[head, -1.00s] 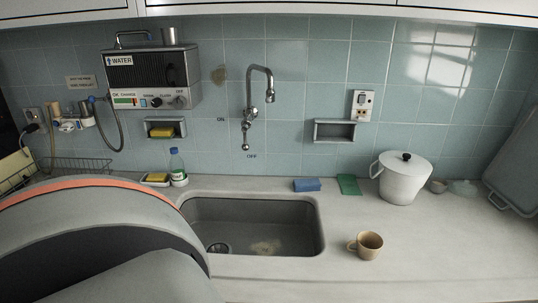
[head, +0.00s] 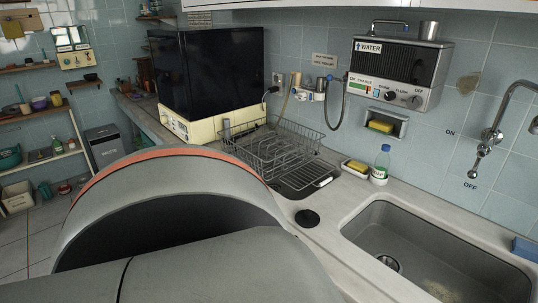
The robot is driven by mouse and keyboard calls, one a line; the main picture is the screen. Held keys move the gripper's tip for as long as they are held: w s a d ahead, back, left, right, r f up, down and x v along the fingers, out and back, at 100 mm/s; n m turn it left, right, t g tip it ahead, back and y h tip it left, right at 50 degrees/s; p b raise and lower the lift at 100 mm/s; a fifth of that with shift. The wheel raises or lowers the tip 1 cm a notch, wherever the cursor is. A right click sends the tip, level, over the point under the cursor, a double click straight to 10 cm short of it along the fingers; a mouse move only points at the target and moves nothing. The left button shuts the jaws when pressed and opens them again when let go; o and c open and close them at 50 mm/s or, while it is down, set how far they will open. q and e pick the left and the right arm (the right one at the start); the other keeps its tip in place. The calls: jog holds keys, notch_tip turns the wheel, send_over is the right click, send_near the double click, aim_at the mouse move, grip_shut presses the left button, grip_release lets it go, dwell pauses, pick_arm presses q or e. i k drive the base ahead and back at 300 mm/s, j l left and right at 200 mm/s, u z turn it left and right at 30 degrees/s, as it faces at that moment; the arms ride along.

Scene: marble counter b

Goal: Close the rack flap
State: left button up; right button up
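A wire dish rack (head: 268,147) stands on the counter in the head view, left of the sink. I cannot make out a separate flap on it, or whether any flap is open or shut. A dark tray (head: 300,181) with a slotted light part lies in front of the rack. Left of the rack stands a large black-fronted box (head: 212,72) on a cream base with knobs. Neither gripper is in view. A large grey curved part of my own body with an orange band fills the lower left and hides the counter there.
The sink (head: 425,245) is at the lower right. A soap bottle (head: 381,163) and a sponge dish (head: 355,168) stand behind it. A round black disc (head: 307,218) lies on the counter. A water unit (head: 397,72) hangs on the wall. Shelves stand at far left.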

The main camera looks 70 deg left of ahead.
aim_at(327, 180)
jog(key=u, duration=1.55)
jog(key=l+u, duration=0.3)
jog(key=k+j, duration=0.05)
jog(key=j, duration=0.1)
